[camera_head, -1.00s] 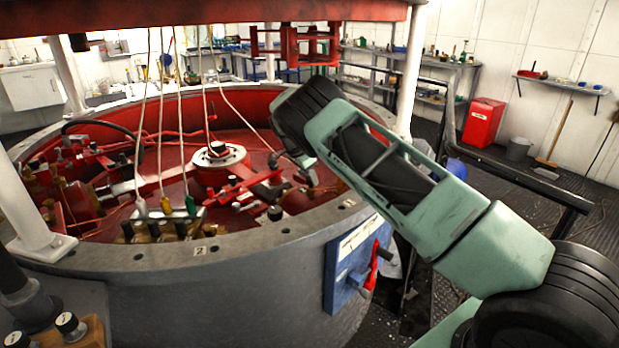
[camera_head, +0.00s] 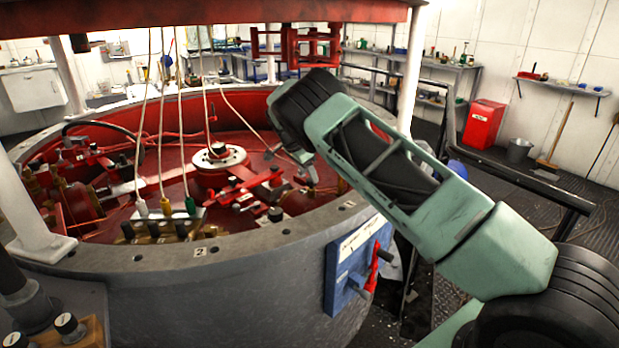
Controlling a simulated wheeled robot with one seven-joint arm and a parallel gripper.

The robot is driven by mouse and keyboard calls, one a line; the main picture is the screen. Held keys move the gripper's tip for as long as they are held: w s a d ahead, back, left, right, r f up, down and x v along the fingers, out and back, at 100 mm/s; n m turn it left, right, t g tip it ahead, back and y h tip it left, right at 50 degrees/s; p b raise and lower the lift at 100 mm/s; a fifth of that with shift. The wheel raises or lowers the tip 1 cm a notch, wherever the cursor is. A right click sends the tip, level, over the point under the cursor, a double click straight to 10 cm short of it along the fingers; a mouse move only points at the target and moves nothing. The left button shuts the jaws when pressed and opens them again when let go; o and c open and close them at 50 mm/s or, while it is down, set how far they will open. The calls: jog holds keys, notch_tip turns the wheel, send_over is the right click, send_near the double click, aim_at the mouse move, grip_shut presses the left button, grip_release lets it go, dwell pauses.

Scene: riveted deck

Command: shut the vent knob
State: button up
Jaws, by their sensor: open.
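I cannot tell for certain which part is the vent knob. Small black knobs stand inside the round grey tank (camera_head: 230,285), one of them just inside the near rim (camera_head: 275,213). Black knobs with pale caps (camera_head: 70,327) also sit on a wooden block at the lower left. My green and black arm reaches from the lower right over the tank's rim. My gripper (camera_head: 304,160) shows only in part as small grey pieces below the black wrist, above the red interior. It is open, and nothing shows between its jaws. The wrist hides part of it.
A blue panel (camera_head: 345,285) with a red lever (camera_head: 372,265) is fixed to the tank's outer wall, below my arm. White posts (camera_head: 412,70) and hanging cables (camera_head: 143,110) stand around and over the tank. A dark railing (camera_head: 520,180) runs behind my arm.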

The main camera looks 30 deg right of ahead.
jog(key=v, duration=1.4)
jog(key=shift+a+r+b, duration=0.25)
jog(key=shift+r+b, duration=0.1)
jog(key=shift+s, duration=0.1)
jog(key=s+d+n+y, duration=0.3)
jog(key=s+n, duration=0.2)
jog(key=s, duration=0.6)
jog(key=s+a+f+n+t, duration=0.1)
jog(key=s+a+n, duration=0.25)
jog(key=s, duration=0.45)
jog(key=s+a+f+n+t+y, duration=0.1)
jog(key=s+a+f+n, duration=0.15)
jog(key=s+n, duration=0.4)
jog(key=s+a+n+t, duration=0.1)
jog(key=s+a+n, duration=0.15)
jog(key=s, duration=0.75)
jog(key=s+a+r+n+g+p, duration=0.1)
jog(key=s+a+r+n, duration=0.1)
jog(key=s+a+n, duration=0.2)
jog(key=s+a+r+n+g+y+p, duration=0.1)
jog(key=s+a+n, duration=0.3)
jog(key=s+a, duration=0.6)
jog(key=a+r+g+p, duration=0.1)
jog(key=a, duration=0.4)
jog(key=shift+s+r, duration=0.25)
jog(key=shift+r, duration=0.15)
